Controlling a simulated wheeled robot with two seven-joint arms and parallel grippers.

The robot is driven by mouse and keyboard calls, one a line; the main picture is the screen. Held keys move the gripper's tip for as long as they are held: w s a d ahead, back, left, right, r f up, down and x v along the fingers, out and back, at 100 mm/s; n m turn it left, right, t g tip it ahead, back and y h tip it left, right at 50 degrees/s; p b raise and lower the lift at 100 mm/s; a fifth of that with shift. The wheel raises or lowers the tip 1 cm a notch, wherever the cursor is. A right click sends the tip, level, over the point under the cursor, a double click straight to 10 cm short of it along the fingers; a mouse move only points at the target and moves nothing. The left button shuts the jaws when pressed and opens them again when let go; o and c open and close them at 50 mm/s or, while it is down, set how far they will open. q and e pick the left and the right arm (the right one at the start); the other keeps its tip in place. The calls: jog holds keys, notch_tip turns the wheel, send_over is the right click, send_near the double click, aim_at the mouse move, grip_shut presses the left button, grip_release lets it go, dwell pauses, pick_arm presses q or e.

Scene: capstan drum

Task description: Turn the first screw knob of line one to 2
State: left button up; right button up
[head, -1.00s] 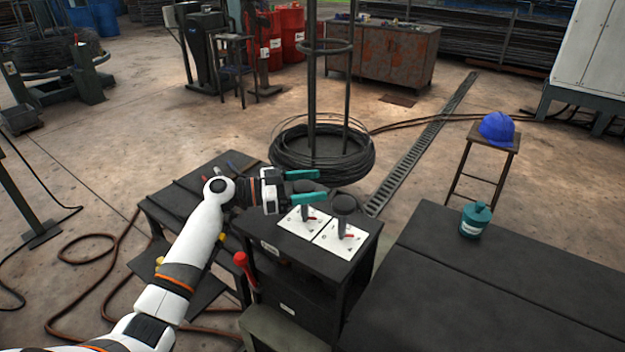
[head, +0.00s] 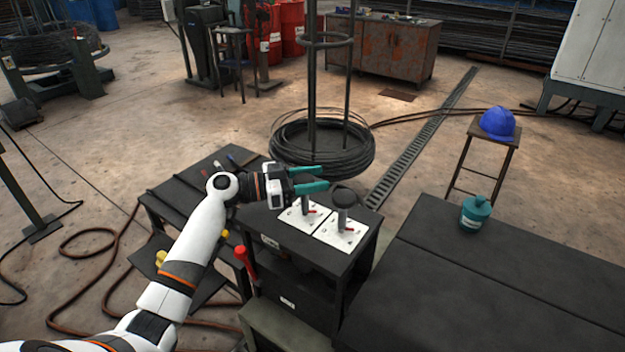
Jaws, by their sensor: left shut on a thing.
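Two white dial plates lie side by side on a dark control stand (head: 300,250), each with a dark screw knob on a stem and a red pointer. The left plate (head: 293,216) is under my left gripper (head: 312,180). Its teal fingers are shut on the left screw knob, whose top is mostly hidden between them; its stem (head: 305,203) shows below. The right screw knob (head: 345,197) stands free above the right plate (head: 351,241). The plate markings are too small to read. My right gripper is not in view.
A red-handled lever (head: 245,260) stands at the stand's front left. A dark table (head: 450,285) with a teal canister (head: 475,214) fills the right. Behind the stand is a wire coil (head: 350,160) around an upright frame. A stool holds a blue helmet (head: 497,124).

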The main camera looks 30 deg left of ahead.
pick_arm(q)
jog(key=shift+a+n+t+y, duration=0.1)
jog(key=shift+n+t+y, duration=0.9)
jog(key=shift+t+y, duration=0.1)
jog(key=shift+w+r+n+t+y, duration=0.1)
jog(key=shift+r+n+t+y, duration=0.05)
jog(key=shift+n+t+y, duration=0.75)
jog(key=n+y+p, duration=0.2)
jog(key=y+p, duration=0.1)
jog(key=p, duration=0.1)
jog(key=n+t+y+p, duration=0.1)
jog(key=n+y+p, duration=0.1)
jog(key=y+p, duration=0.1)
jog(key=a+n+t+y+p, duration=0.1)
jog(key=n+y+p, duration=0.1)
jog(key=p, duration=0.3)
jog(key=shift+w+r+y, duration=0.2)
jog(key=shift+r+y, duration=0.05)
jog(key=shift+y, duration=0.65)
jog(key=shift+a+f+n+y+p, duration=0.15)
jog(key=shift+n+y+p, duration=0.25)
jog(key=shift+y+p, duration=0.2)
jog(key=shift+a+f+n+y+p, duration=0.15)
jog(key=shift+n+y+p, duration=0.3)
jog(key=shift+p, duration=0.25)
jog(key=shift+d, duration=0.1)
jog(key=o, duration=1)
jog(key=shift+f, duration=0.1)
